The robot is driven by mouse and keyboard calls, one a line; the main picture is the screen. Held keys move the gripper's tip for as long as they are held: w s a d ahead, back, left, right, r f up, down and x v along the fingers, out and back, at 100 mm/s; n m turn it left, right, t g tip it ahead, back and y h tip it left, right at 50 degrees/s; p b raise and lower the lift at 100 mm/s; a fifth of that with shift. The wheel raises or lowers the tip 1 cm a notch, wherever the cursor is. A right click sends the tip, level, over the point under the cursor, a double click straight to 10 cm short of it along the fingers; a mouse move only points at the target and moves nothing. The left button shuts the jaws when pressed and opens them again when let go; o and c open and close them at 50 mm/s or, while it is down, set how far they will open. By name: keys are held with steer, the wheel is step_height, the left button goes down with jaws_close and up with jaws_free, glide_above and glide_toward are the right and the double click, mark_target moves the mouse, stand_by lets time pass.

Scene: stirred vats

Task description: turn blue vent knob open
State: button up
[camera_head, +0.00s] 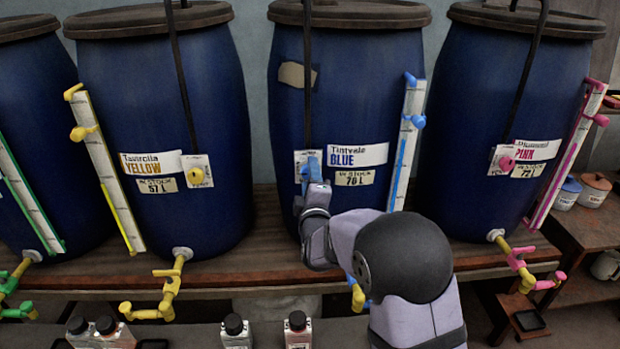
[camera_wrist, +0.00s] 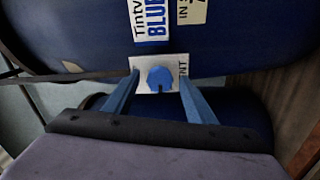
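The blue vent knob (camera_wrist: 160,79) sits on a white plate (camera_wrist: 182,66) on the front of the vat labelled BLUE (camera_head: 360,155). In the wrist view the knob is a small blue disc with a dark notch at its lower edge. My gripper (camera_wrist: 160,88) has two blue fingers, spread apart, one on each side of the knob. A gap shows between each finger and the knob. In the head view my gripper (camera_head: 312,172) is in front of the plate and hides the knob.
Vats labelled YELLOW (camera_head: 220,110) and PINK (camera_head: 500,90) stand on either side on the wooden bench (camera_head: 270,240). A blue-trimmed level gauge (camera_head: 405,145) stands right of my gripper. A dark rod (camera_head: 307,80) runs down the blue vat above it. Small bottles (camera_head: 237,330) stand in front.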

steer(key=shift+s, duration=0.15)
steer(key=s+b, duration=0.2)
steer(key=s, duration=0.5)
stand_by(0.3)
